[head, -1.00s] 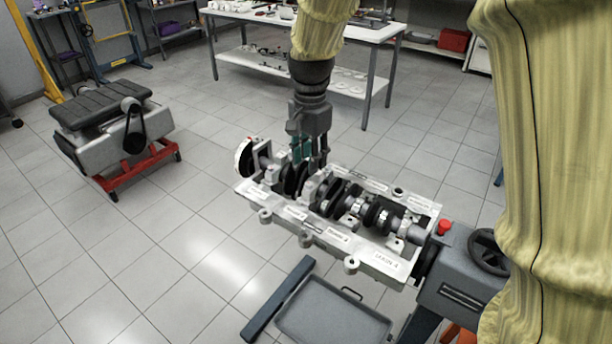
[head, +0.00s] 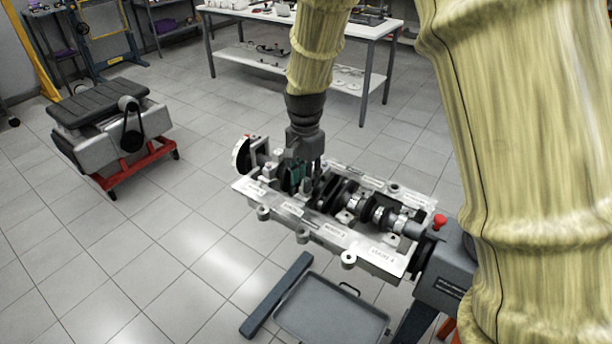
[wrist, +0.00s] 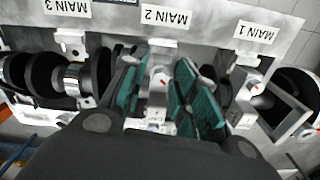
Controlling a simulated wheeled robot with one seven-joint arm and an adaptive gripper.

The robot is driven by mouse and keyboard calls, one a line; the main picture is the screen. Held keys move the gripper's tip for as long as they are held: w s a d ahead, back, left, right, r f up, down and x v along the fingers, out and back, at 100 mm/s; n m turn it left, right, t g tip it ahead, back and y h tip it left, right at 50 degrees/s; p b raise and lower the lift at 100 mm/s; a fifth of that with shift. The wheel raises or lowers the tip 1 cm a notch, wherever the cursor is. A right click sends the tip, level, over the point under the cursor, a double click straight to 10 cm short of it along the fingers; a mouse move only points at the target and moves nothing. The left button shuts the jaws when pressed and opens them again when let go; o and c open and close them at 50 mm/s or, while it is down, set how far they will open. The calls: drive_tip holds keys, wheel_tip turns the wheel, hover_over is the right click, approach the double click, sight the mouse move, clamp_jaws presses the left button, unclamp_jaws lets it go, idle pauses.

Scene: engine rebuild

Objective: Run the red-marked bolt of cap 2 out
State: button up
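The engine block (head: 325,232) lies with its crankshaft and bearing caps facing up. In the wrist view, cap 2 (wrist: 157,92) is a light metal block below the upside-down MAIN 2 label (wrist: 166,17). A small red mark (wrist: 163,82) shows on it, by a bolt (wrist: 160,72). My gripper (wrist: 155,90), with teal finger pads, is open, one side on each side of cap 2. I cannot tell whether the pads touch it. In the head view my gripper (head: 303,178) points down at the block, and its fingers hide most of the cap.
An empty grey tray (head: 330,310) lies in front of the block. A red knob (head: 439,221) stands by the right end.

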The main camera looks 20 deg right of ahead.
drive_tip(key=shift+w+f, duration=0.1)
clamp_jaws()
drive_tip(key=shift+n+p, duration=0.3)
drive_tip(key=shift+p, duration=0.05)
drive_tip(key=shift+r, duration=0.2)
drive_tip(key=shift+n+p, duration=1.15)
drive_tip(key=shift+n, duration=0.05)
drive_tip(key=shift+d+f+n+p, duration=0.1)
drive_tip(key=shift+n+p, duration=0.85)
drive_tip(key=shift+n, duration=0.45)
